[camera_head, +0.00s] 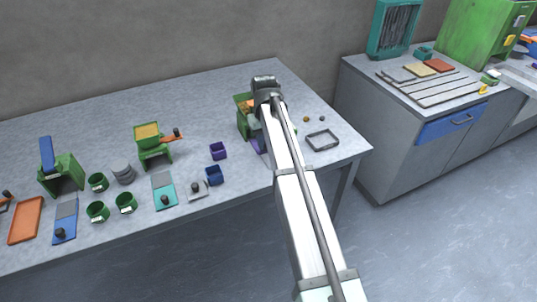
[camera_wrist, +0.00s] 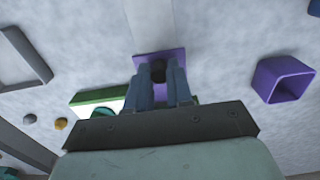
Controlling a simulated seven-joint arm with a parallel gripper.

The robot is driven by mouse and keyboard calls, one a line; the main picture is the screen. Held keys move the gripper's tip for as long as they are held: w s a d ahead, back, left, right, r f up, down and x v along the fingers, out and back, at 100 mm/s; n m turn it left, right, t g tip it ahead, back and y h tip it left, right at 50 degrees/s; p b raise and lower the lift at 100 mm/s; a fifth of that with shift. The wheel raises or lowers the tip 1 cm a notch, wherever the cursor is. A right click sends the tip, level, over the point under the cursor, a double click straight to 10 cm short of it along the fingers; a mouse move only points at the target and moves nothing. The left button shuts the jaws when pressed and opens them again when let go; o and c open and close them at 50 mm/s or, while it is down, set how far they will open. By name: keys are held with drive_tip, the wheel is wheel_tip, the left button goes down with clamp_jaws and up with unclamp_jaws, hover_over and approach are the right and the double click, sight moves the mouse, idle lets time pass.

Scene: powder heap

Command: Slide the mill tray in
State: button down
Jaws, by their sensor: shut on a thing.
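A flat purple tray (camera_wrist: 143,61) with a dark knob (camera_wrist: 158,71) shows in the wrist view. My gripper (camera_wrist: 161,88) has its blue fingers closed around the knob. In the head view a strip of the tray (camera_head: 258,146) shows just left of my arm, at the front of a green mill (camera_head: 242,122) with an orange top. The tray's rear end and the mill's opening are hidden by my gripper, so I cannot tell how far in the tray is.
A purple bin (camera_head: 218,151) and a blue bin (camera_head: 214,175) stand left of the mill. A grey metal frame (camera_head: 323,140) and two small balls lie to the right. Another green mill (camera_head: 152,149) stands farther left, with several trays and cups. The table's front edge is near.

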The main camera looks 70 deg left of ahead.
drive_tip(key=shift+a, duration=0.8)
drive_tip(key=c, duration=1.1)
unclamp_jaws()
drive_tip(key=shift+r, duration=0.15)
drive_tip(key=shift+r, duration=3.6)
